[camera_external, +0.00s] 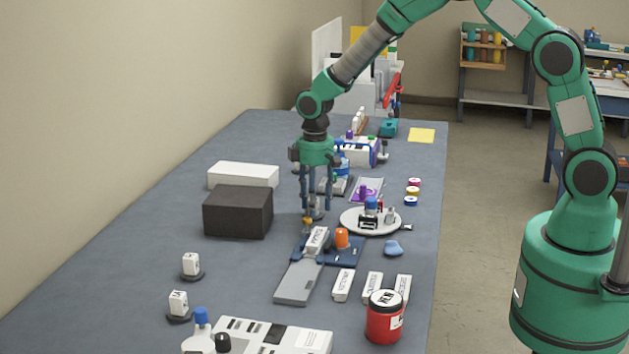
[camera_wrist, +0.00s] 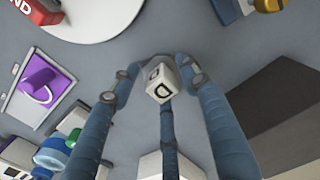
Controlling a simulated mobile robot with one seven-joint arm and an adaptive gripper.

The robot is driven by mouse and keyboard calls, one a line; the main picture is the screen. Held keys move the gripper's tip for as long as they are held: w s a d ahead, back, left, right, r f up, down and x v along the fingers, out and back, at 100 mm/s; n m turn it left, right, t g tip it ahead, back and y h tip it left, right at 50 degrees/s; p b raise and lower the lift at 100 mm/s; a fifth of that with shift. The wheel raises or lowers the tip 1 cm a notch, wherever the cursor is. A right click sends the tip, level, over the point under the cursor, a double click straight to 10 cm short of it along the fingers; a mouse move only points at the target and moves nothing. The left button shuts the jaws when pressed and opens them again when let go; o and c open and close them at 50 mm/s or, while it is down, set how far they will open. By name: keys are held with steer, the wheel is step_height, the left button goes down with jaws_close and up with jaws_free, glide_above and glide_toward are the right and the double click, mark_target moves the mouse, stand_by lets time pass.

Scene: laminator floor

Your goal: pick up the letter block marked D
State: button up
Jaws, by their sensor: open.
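The letter block marked D (camera_wrist: 159,84) is a small white cube with a dark letter D on its visible face. In the wrist view it sits between the fingertips of my gripper (camera_wrist: 160,73), with blue-grey fingers on either side and one below it. My gripper (camera_external: 315,208) points straight down at the table in the external view, its fingers spread and open. In that view the block is mostly hidden by the fingertips. I cannot tell whether the fingers touch it.
A dark box (camera_external: 238,212) stands left of my gripper, with a white box (camera_external: 243,175) behind it. A round white tray (camera_external: 352,226) is close on the right. A blue plate with an orange knob (camera_external: 342,238) is in front. Two white blocks (camera_external: 191,265) (camera_external: 178,302) stand front left.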

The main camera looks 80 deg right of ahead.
jaws_close()
steer(key=shift+r, duration=0.2)
step_height(320, 180, up, 10)
steer(key=shift+f+p, duration=0.15)
steer(key=shift+p, duration=0.95)
